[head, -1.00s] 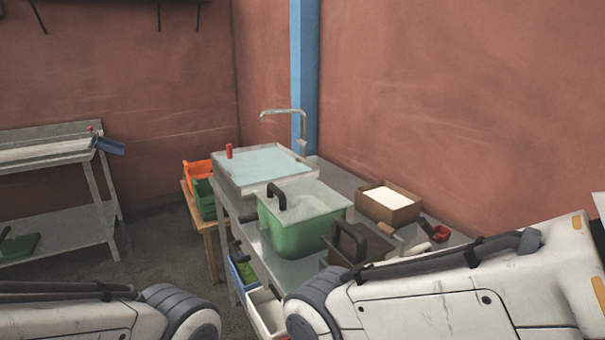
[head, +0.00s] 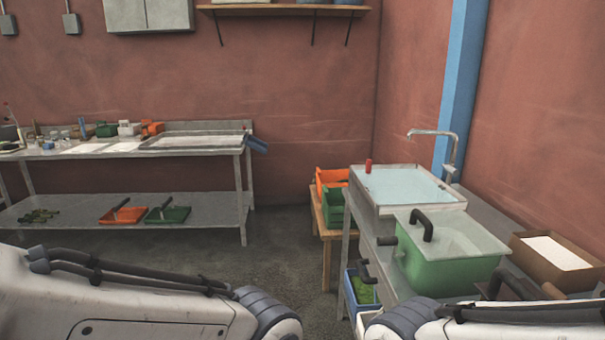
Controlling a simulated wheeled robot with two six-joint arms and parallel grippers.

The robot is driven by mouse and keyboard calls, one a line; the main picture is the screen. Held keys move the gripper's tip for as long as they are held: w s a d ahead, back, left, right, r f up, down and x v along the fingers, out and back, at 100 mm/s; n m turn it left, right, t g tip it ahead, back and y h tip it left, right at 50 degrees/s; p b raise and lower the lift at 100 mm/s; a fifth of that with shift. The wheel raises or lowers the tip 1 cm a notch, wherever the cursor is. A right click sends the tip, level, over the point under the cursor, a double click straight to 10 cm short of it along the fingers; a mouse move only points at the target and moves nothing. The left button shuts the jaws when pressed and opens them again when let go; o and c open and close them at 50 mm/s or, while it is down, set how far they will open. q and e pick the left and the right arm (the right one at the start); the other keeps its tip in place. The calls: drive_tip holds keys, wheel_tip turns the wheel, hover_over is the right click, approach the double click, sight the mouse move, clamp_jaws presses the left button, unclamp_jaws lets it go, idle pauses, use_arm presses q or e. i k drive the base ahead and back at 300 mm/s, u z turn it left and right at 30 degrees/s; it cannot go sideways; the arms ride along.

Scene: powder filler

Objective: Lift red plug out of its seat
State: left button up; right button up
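A small red upright piece (head: 368,166) stands at the back left corner of the water-filled sink (head: 410,207). It is the only plug-like red thing I see, but it is too small to tell whether it is the red plug or how it is seated. My two arms show at the bottom left and bottom right of the head view. Both grippers are out of view. The red piece is well ahead of the arms, and nothing touches it.
A cardboard box (head: 553,264) is at the right. Orange (head: 331,178) and green (head: 334,206) bins stand left of the sink. A long workbench (head: 150,147) stands along the back left wall. Floor between is clear.

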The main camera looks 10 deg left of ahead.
sight(369, 164)
drive_tip(key=u, duration=0.8)
drive_tip(key=i, duration=2.85)
drive_tip(key=z, duration=1.15)
drive_tip(key=i, duration=0.8)
drive_tip(key=z, duration=0.6)
